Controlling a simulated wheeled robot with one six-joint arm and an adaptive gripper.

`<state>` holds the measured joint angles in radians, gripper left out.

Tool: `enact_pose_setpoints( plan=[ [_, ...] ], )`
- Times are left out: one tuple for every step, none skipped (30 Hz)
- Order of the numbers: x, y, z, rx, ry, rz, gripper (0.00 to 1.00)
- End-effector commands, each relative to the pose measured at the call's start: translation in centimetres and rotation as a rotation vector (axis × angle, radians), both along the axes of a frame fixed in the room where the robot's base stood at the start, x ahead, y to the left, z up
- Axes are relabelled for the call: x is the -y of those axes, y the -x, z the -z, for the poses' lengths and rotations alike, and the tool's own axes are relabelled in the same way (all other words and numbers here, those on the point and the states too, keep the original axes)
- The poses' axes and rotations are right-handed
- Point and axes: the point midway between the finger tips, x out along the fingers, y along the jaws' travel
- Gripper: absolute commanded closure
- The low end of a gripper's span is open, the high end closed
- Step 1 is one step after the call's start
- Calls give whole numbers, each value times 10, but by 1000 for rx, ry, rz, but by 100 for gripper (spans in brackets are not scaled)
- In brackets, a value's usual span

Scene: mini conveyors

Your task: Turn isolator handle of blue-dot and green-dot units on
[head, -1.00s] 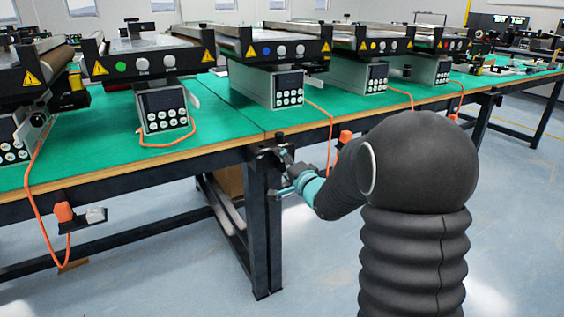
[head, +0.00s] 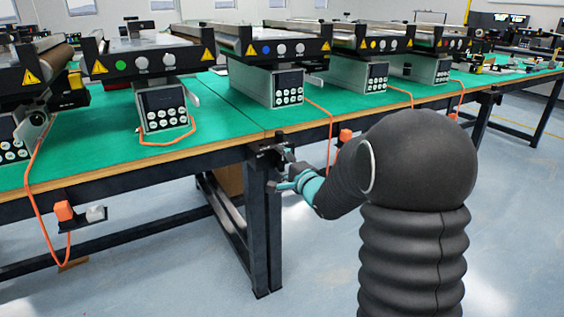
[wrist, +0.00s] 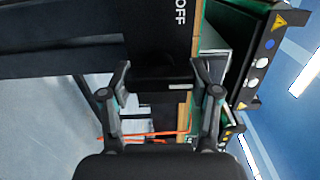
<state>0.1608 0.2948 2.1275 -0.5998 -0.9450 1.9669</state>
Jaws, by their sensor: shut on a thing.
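The green-dot unit (head: 145,52) stands at the left of the green table, its dot facing me. The blue-dot unit (head: 275,47) stands to its right; its front also shows sideways in the wrist view (wrist: 262,62). A dark isolator (head: 270,146) is fixed at the table's front edge, above a leg. In the wrist view the word OFF shows on its dark face (wrist: 158,25). My gripper (wrist: 162,82) is at this isolator, with its fingers on either side of the black handle (wrist: 160,78), shut on it. Which unit this isolator serves is unclear.
The floor in front is clear.

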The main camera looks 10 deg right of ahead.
Motion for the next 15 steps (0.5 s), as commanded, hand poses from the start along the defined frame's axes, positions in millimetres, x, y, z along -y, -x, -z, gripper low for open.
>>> enact_pose_setpoints(
  plan=[
    [0,0,0,-1,-2,0,36],
    [0,0,0,-1,-2,0,28],
    [0,0,0,-1,-2,0,18],
    [0,0,0,-1,-2,0,12],
    [0,0,0,-1,-2,0,12],
    [0,0,0,0,-1,0,12],
    [0,0,0,0,-1,0,12],
    [0,0,0,0,-1,0,12],
    [0,0,0,0,-1,0,12],
    [0,0,0,0,-1,0,12],
    [0,0,0,0,-1,0,12],
    [0,0,0,0,-1,0,12],
    [0,0,0,0,-1,0,12],
    [0,1,0,0,0,1,12],
    [1,2,0,0,0,1,12]
  ],
)
